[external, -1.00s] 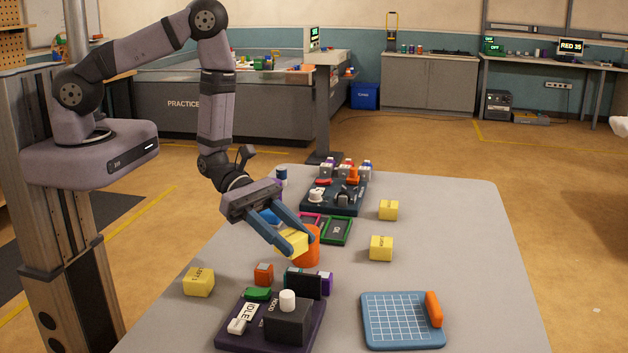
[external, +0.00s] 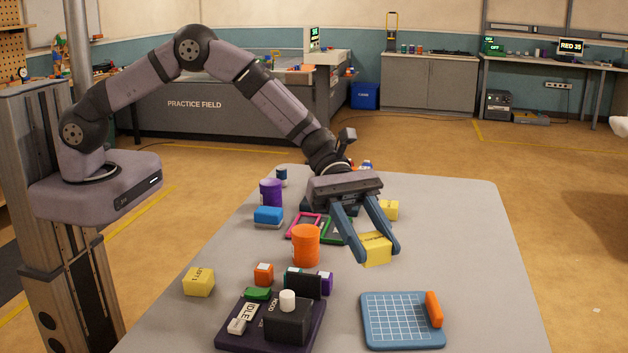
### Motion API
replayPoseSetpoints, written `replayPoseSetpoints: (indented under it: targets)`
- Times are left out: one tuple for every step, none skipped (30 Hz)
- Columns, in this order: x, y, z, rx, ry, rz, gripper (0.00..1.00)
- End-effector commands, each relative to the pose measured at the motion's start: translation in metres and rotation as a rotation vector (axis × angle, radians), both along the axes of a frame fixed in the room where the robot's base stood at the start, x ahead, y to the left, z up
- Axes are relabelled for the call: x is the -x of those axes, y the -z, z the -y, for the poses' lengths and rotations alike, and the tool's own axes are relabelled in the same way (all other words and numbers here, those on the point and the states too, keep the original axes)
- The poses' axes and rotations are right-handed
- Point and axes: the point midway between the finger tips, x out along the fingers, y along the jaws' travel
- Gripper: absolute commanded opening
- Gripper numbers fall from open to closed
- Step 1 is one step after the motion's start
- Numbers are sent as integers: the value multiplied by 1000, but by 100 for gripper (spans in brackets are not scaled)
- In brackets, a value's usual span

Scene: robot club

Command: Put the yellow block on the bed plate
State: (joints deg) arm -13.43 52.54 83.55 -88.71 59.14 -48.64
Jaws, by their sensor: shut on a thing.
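My gripper (external: 378,247) is shut on a yellow block (external: 376,250) with dark lettering, between its two blue fingers. The block is tilted slightly, and it looks raised above the grey table. The bed plate (external: 385,325) is a blue square with a white grid and an orange bar (external: 434,309) along its right side. It lies flat at the front right, nearer the camera than my gripper. Another yellow block (external: 198,282) sits at the left table edge. A further yellow block (external: 391,210) stands behind my right finger, partly hidden.
An orange cup (external: 306,247) stands left of the held block. A dark tray (external: 235,343) with a black box and switches lies left of the bed plate. Pink and green frames (external: 305,226), a blue block (external: 268,216) and a purple cup (external: 271,192) are farther back.

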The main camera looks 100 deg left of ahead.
Motion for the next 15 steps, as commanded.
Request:
replayPoseSetpoints:
  targets:
    - [1, 9, -3, 2, -28, -5, 16]
    - [1, 12, -5, 2, -43, -3, 16]
    - [0, 16, -8, 1, -63, -3, 16]
    - [0, 17, -9, 2, -78, -1, 16]
    - [-1, 19, -10, 1, -91, -2, 16]
    - [-1, 21, -12, 0, -108, 0, 16]
    - [-2, 22, -13, 2, -122, -1, 16]
    - [-2, 23, -14, 1, -130, -1, 16]
    - [-3, 24, -14, 1, -144, 0, 16]
    - [-3, 24, -15, 0, -152, 0, 16]
    - [-3, 24, -15, 0, -158, 0, 16]
    - [-3, 24, -15, 1, -165, 1, 16]
    - [-3, 24, -15, 0, -166, 1, 16]
    - [-3, 24, -15, 0, -169, 2, 16]
    - [-3, 24, -15, 0, -170, 2, 16]
